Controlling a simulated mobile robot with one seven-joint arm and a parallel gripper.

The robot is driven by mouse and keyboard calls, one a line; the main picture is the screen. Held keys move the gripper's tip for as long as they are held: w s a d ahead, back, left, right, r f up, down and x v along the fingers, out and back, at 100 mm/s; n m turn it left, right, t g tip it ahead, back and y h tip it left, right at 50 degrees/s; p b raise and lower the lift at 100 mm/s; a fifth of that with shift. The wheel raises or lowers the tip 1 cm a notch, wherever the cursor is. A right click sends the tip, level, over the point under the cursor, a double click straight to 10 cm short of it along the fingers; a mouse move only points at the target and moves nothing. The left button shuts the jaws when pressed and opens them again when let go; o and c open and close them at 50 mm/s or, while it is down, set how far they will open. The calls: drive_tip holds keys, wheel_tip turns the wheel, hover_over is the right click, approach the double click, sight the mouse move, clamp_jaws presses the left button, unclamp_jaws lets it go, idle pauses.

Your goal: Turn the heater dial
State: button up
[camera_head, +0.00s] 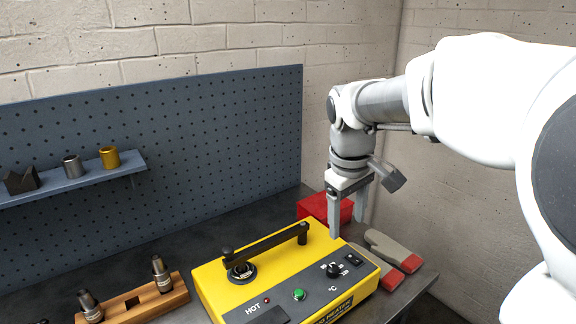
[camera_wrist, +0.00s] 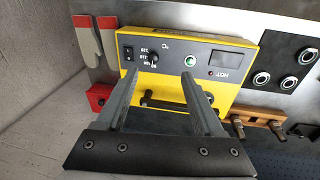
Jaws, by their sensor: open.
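The heater (camera_head: 270,258) is a yellow box with a dark sloping control panel. Its dial (camera_head: 334,270) is a black knob with white markings, right of a green button (camera_head: 299,294). In the wrist view the dial (camera_wrist: 152,59) shows on the panel, beyond my fingertips and a little left of them. My gripper (camera_head: 347,225) points down above the back right part of the heater, apart from the dial. Its two fingers are open and empty, as the wrist view (camera_wrist: 160,82) also shows.
A black bar (camera_head: 270,245) runs along the heater's top. Grey and red gloves (camera_head: 388,255) and a red box (camera_head: 322,208) lie close by on the right. A wooden block (camera_head: 150,303) with metal fittings stands left. A pegboard (camera_head: 200,150) with a shelf rises behind.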

sight(333, 268)
drive_tip(key=w+f+n+g+y+p, duration=0.1)
drive_tip(key=w+f+n+g, duration=0.2)
drive_tip(key=w, duration=0.6)
drive_tip(key=shift+t, duration=0.7)
drive_tip(key=f, duration=1.8)
drive_tip(key=shift+s+d+f+b, duration=0.15)
drive_tip(key=shift+d+f+b, duration=0.2)
drive_tip(key=shift+c, duration=0.2)
clamp_jaws()
